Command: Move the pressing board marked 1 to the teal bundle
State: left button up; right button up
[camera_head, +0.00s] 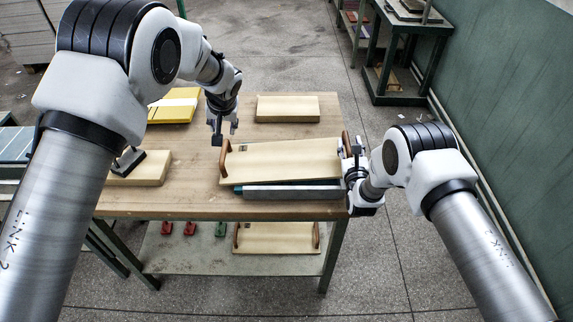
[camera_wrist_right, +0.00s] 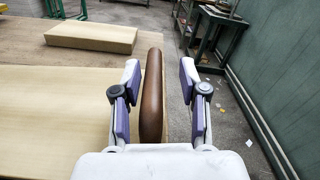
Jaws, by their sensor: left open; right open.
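A pale wooden pressing board (camera_head: 280,160) with a brown handle at each end lies on a grey bundle (camera_head: 292,191) at the table's front right; it looks slightly tilted. I cannot read a number on it. My left gripper (camera_head: 225,133) is open, just above its left handle (camera_head: 225,160). My right gripper (camera_head: 352,150) is open at the right end. In the right wrist view, the right handle (camera_wrist_right: 151,95) stands between the open fingers (camera_wrist_right: 159,75), apart from the right one. A bluish-teal stack (camera_head: 14,145) stands at the far left; I cannot tell whether it is the teal bundle.
A pale stack (camera_head: 287,108) lies at the back of the table (camera_head: 190,190), a yellow-topped one (camera_head: 176,104) at back left, and another pale one (camera_head: 148,170) at left with a dark tool on it. A second handled board (camera_head: 275,238) lies on the lower shelf. Bare tabletop separates the stacks.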

jog(key=shift+s+f, duration=0.15)
jog(key=shift+s, duration=0.35)
jog(key=s, duration=1.1)
jog(key=shift+d, duration=0.2)
